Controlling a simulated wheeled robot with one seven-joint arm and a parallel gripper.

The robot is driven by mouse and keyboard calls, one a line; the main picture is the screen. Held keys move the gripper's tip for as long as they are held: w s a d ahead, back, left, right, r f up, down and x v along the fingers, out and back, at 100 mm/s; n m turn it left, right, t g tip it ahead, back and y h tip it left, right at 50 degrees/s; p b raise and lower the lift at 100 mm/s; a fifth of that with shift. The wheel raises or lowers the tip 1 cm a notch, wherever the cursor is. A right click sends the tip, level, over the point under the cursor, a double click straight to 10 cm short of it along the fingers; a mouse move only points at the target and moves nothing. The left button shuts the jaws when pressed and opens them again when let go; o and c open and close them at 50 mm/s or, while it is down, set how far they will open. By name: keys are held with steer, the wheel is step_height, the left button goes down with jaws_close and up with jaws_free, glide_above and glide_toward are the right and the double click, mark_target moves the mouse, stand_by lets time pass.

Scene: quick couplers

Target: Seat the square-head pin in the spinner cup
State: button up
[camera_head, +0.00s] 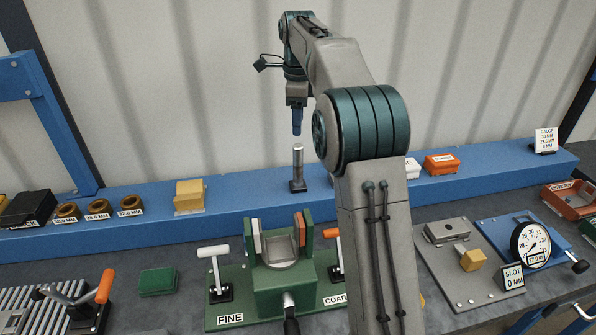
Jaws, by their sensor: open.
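A grey metal cylinder (298,160) stands upright on a dark square base on the blue ledge; it may be the square-head pin, but I cannot tell for sure. My gripper (297,131) points down just above its top, with a small gap, and is open and empty. Its fingers are seen edge-on. I cannot make out for certain which part is the spinner cup. My arm hides the fixture's right side.
Brown rings (97,209) and a yellow block (189,194) sit on the ledge at left. T-handles (214,268) flank the fixture. A dial gauge (530,245) and a plate with a yellow block (473,260) lie at right. A green block (157,282) lies on the bench.

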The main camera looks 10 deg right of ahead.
mark_target(296, 145)
steer(key=shift+w+f+m, duration=0.25)
steer(key=shift+w+m, duration=0.65)
steer(key=shift+w, duration=0.15)
steer(key=shift+w+f, duration=0.15)
steer(key=shift+f+m, duration=0.3)
steer(key=shift+f, duration=0.05)
step_height(296, 145, down, 8)
steer(key=shift+r+b, duration=0.25)
steer(key=shift+b, duration=0.1)
steer(key=shift+s+d+f+p, duration=0.1)
steer(key=shift+d+f+p, duration=0.1)
steer(key=shift+f, duration=1.15)
steer(key=shift+s+d+f+p, duration=0.1)
steer(key=shift+f+p, duration=0.1)
steer(key=shift+f, duration=1.15)
jaws_close()
steer(key=shift+w+a+r, duration=0.1)
